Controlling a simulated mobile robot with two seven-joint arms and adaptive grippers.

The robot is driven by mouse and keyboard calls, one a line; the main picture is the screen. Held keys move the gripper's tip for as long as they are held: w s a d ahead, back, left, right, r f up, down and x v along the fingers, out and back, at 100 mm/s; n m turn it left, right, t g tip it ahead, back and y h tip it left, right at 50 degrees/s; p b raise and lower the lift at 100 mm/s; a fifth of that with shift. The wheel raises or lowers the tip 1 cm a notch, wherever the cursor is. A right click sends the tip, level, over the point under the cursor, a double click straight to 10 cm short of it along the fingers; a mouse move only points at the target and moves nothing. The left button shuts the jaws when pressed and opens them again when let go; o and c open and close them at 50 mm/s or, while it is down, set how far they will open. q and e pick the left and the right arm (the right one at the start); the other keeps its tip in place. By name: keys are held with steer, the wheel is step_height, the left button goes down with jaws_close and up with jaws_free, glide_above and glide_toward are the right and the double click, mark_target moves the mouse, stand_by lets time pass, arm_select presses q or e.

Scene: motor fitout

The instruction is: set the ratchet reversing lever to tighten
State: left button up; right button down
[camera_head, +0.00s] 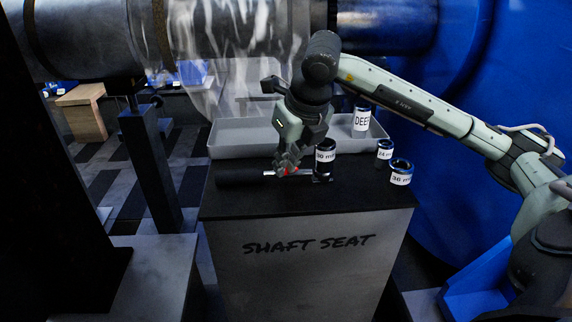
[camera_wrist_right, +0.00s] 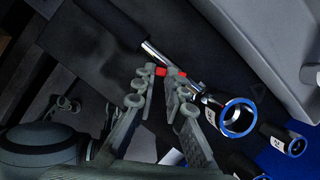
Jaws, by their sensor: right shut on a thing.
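The ratchet (camera_head: 240,181) lies on the dark bench top (camera_head: 380,197), its black handle to the left and a bright steel shank towards the right. It also shows in the wrist view (camera_wrist_right: 155,52). A small red reversing lever (camera_wrist_right: 162,72) is at the fingertips. A black socket (camera_head: 325,160) with a 30-something label stands upright at the ratchet's head end. My right gripper (camera_head: 288,170) points down from above and is shut on the lever; the fingers partly hide it, so its setting cannot be told. My left gripper is not in view.
A grey tray (camera_head: 235,139) lies behind the ratchet, with a "DEEP" socket (camera_head: 361,119) near its right end. Two smaller labelled sockets (camera_head: 385,149) (camera_head: 401,172) stand to the right. The bench front reads "SHAFT SEAT". A dark post (camera_head: 150,165) stands left.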

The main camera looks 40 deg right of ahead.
steer(key=c, duration=1.6)
jaws_free()
steer(key=shift+o, duration=0.2)
steer(key=v, duration=1.2)
